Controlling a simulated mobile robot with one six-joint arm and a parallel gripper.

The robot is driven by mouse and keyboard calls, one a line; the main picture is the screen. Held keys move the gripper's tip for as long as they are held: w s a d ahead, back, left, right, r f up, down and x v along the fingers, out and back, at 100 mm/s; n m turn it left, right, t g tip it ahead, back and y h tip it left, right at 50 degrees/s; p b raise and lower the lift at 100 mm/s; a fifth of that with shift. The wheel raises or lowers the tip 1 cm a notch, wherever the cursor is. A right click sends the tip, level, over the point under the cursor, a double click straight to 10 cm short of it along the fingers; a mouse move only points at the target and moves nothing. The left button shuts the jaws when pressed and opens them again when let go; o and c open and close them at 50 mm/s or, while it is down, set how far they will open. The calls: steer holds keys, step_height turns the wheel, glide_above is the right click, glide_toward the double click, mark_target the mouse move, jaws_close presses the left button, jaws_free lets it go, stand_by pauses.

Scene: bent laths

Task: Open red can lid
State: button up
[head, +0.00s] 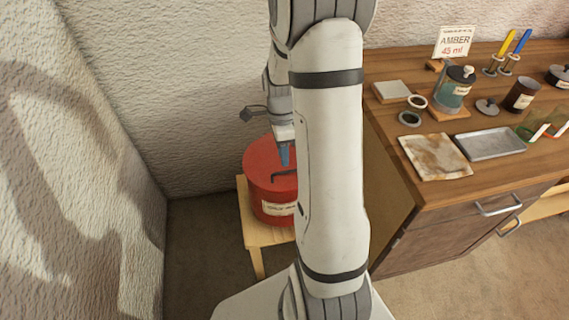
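The red can (262,198) stands upright on a small wooden stool, left of the workbench. Its red lid (262,160) sits on top and looks closed from here. A dark bar-shaped handle (285,176) shows on the lid. My gripper (284,155) points down just above the lid, close to the handle. I cannot tell whether it touches the handle or whether its fingers are apart. My own arm link hides the right part of the can and lid.
The stool (246,222) stands near the textured walls. The wooden workbench (480,185) at right holds a teal jar (450,95), a brown jar (521,95), a metal tray (490,144), a stained cloth (434,157) and a card reading AMBER 45 ml (455,42).

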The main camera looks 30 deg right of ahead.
glide_above(284, 178)
steer(key=shift+f, duration=2.3)
steer(key=shift+c, duration=0.2)
jaws_close()
